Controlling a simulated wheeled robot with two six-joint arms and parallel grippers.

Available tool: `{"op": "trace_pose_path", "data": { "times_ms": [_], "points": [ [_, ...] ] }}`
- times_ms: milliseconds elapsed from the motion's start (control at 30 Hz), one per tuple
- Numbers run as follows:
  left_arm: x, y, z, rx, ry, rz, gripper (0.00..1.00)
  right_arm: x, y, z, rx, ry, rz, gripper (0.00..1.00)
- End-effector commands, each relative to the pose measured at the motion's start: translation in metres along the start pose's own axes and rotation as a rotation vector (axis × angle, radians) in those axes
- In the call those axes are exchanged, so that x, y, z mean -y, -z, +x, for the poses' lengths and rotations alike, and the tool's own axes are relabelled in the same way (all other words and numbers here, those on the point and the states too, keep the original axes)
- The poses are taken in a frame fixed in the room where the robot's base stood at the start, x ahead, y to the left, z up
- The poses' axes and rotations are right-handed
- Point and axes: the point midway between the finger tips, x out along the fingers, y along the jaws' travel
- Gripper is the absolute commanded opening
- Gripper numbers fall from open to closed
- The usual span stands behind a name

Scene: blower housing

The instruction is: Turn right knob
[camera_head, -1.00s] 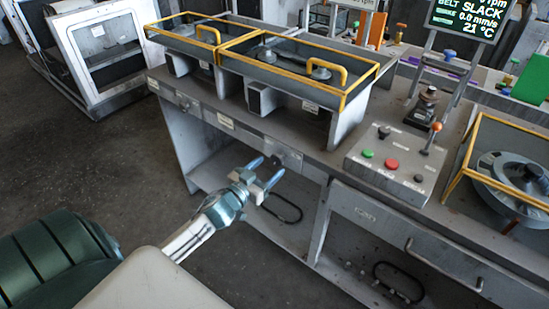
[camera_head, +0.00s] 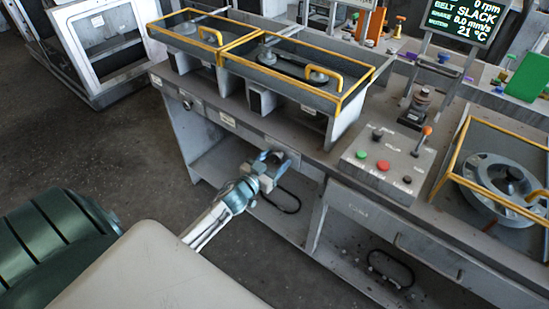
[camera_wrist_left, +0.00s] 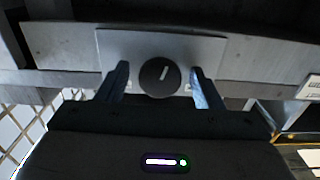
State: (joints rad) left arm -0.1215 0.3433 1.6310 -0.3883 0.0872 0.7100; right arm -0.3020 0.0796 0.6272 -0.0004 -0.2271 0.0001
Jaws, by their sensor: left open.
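The right knob (camera_wrist_left: 160,77) is a round black dial with a white pointer mark, slightly tilted from upright. It sits on a light metal plate (camera_wrist_left: 208,48) on the bench's front face. In the left wrist view my left gripper (camera_wrist_left: 159,70) is open, with one finger on each side of the knob and a visible gap to it. In the head view my left gripper (camera_head: 269,158) is right in front of the plate, and the knob is hard to make out behind the fingers. My right gripper is not in view.
The bench top above carries yellow-framed housings (camera_head: 300,90) and a control box (camera_head: 385,160) with green and red buttons. Another small knob (camera_head: 186,104) is farther left on the front face. Open shelves lie below; the floor (camera_head: 110,150) at left is clear.

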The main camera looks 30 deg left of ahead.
Motion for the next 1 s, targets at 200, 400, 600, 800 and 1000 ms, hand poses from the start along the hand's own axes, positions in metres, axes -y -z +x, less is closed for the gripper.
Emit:
{"op": "trace_pose_path", "data": {
  "times_ms": [200, 400, 600, 800, 1000],
  "points": [
    [0.0000, -0.0004, -0.0001, 0.000, 0.000, 0.000, 0.51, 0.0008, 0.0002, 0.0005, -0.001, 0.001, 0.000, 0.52],
    [0.0000, -0.0004, -0.0002, 0.000, 0.000, 0.000, 0.16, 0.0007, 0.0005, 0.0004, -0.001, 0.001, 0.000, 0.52],
    [0.0001, -0.0004, -0.0003, 0.000, 0.000, 0.013, 0.16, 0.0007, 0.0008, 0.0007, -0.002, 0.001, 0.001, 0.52],
    [0.0002, -0.0007, -0.0003, 0.000, 0.000, 0.088, 0.16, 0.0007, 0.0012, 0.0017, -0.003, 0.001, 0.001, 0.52],
    [0.0004, -0.0009, -0.0004, 0.000, 0.000, 0.229, 0.16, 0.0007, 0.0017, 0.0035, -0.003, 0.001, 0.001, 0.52]
  ]
}}
